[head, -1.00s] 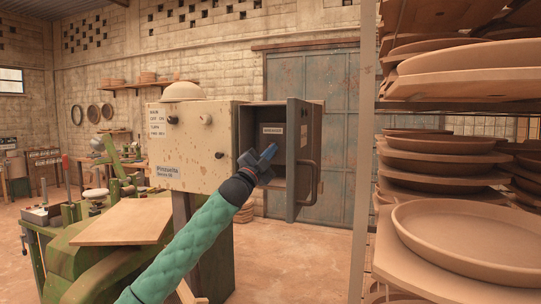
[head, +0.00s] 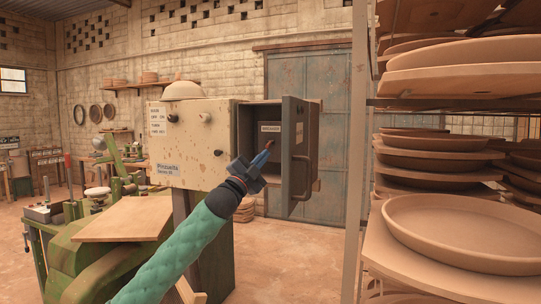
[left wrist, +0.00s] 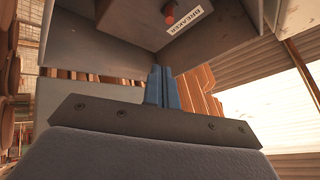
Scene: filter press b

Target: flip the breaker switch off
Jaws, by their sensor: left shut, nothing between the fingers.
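The open breaker box (head: 246,134) is a grey cabinet on the side of the cream machine. A white BREAKER label (head: 270,127) is on its back wall; the label also shows in the left wrist view (left wrist: 190,20). The small red breaker switch (left wrist: 169,14) sits beside the label; in the head view it shows as a reddish-brown bit (head: 267,142) just above my fingertips. My left gripper (head: 268,148) is shut and empty at the box opening. Its blue fingers (left wrist: 160,68) appear apart from the switch. Whether the switch is on or off cannot be told.
The box door (head: 294,150) stands open at the right, with a handle (head: 303,177). A rack of clay plates (head: 465,230) fills the right side. A green machine with a wooden board (head: 125,218) stands at the lower left.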

